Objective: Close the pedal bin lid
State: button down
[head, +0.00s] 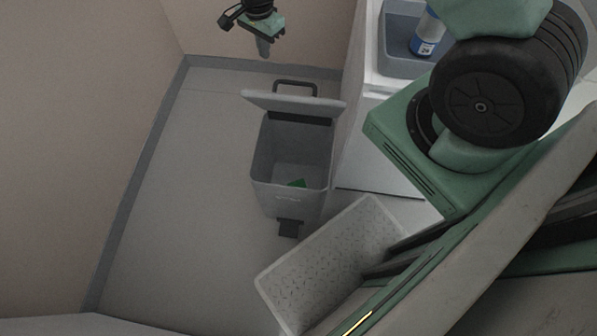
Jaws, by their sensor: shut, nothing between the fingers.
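The grey pedal bin (290,160) stands on the floor near the middle of the head view. Its lid (293,104) is raised and tilted back, so the inside shows with a small green thing (297,183) at the bottom. A dark loop handle (295,84) shows behind the lid. The dark pedal (288,228) sticks out at the foot of the bin's front. My gripper (264,48) is shut and empty at the top of the view, up and left of the lid and apart from it.
A white counter with a grey basin (397,50) stands right of the bin, with a blue and white bottle (426,32) in it. A pale open crate (325,262) lies in front of the bin. Floor to the left (185,200) is clear up to the wall.

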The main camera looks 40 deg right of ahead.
jog(key=shift+r, duration=0.1)
notch_tip(320, 180, up, 8)
jog(key=p, duration=0.7)
dwell(0.4)
